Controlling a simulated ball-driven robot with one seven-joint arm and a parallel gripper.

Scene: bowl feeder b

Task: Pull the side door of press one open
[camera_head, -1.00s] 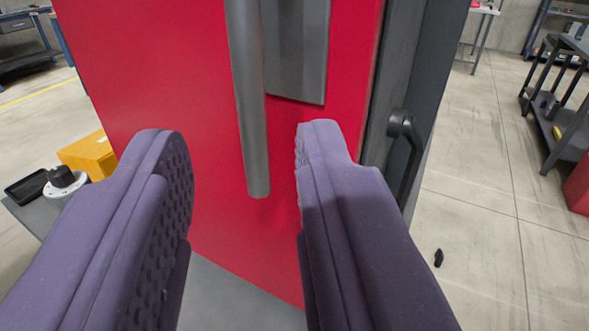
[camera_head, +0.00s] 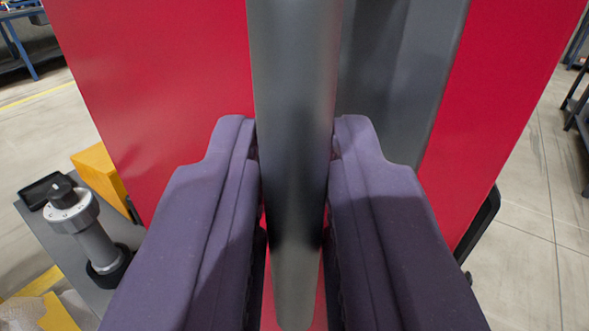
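The red side door (camera_head: 160,90) of the press fills the middle of the view. A thick grey upright bar handle (camera_head: 295,60) stands out from it. My gripper (camera_head: 295,150) has one purple padded finger on each side of the handle. Both fingers press close against the bar, shut on it near its lower part. The finger pads' inner faces are mostly hidden. A grey plate or window (camera_head: 400,70) is on the red face behind the handle. I cannot tell whether the door stands ajar.
At lower left, a grey surface (camera_head: 60,235) carries a metal cylinder with a black knob (camera_head: 85,225), beside a yellow block (camera_head: 100,170). A black handle (camera_head: 478,225) shows past the red panel's right edge. Open concrete floor (camera_head: 535,200) lies to the right.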

